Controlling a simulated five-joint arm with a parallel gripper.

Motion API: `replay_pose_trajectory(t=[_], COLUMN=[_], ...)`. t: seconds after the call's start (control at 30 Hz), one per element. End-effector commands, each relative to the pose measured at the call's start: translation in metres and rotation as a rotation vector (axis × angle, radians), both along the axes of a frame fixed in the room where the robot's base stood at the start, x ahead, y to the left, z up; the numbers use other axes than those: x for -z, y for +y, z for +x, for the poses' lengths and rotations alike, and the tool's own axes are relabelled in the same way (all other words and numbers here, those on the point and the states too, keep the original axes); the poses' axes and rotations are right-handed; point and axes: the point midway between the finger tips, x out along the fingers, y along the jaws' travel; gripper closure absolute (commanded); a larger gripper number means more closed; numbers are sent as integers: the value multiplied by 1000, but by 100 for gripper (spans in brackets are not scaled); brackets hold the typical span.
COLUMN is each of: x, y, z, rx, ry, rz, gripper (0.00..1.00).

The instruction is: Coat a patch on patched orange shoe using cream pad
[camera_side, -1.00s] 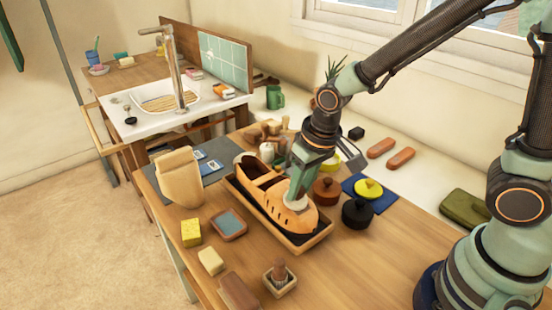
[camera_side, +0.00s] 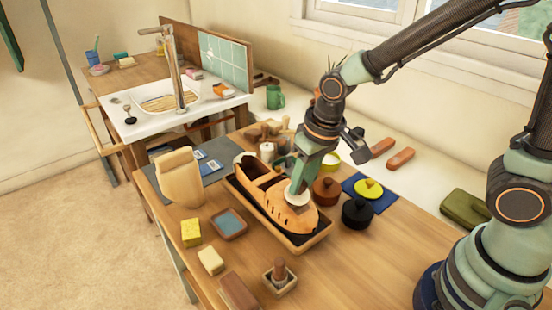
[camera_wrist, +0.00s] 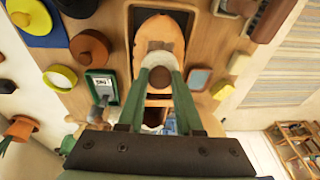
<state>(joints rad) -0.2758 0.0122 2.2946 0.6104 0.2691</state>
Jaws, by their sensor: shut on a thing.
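The orange shoe (camera_side: 290,218) lies in a shallow wooden tray (camera_side: 312,241), with dark slots along its side. In the wrist view, its orange toe (camera_wrist: 160,30) points away from me. My gripper (camera_side: 300,186) is shut on the brown knob of the round cream pad (camera_side: 297,199). The pad is over the front part of the shoe and appears to touch its top. In the wrist view, the knob (camera_wrist: 159,76) sits between my green fingertips, with the pale pad under it.
A yellow-rimmed pot (camera_side: 331,159), a brown pot (camera_side: 326,191) and a black pot (camera_side: 357,213) stand right of the tray, near a yellow lid (camera_side: 368,188) on a blue cloth. A yellow sponge (camera_side: 191,232) and small blocks lie left. The table's front right is clear.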

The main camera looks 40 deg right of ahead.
Motion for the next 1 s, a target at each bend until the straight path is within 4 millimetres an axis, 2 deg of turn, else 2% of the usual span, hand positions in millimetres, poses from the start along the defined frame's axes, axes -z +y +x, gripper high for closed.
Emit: replay_pose_trajectory(t=[0.23,0.73,1.0], x=[-5,-49,-59], y=[0,0,0], z=[0,-10,-14], rx=[0,0,-1], ry=[-3,-4,0], rz=[1,3,3], gripper=[100,100,100])
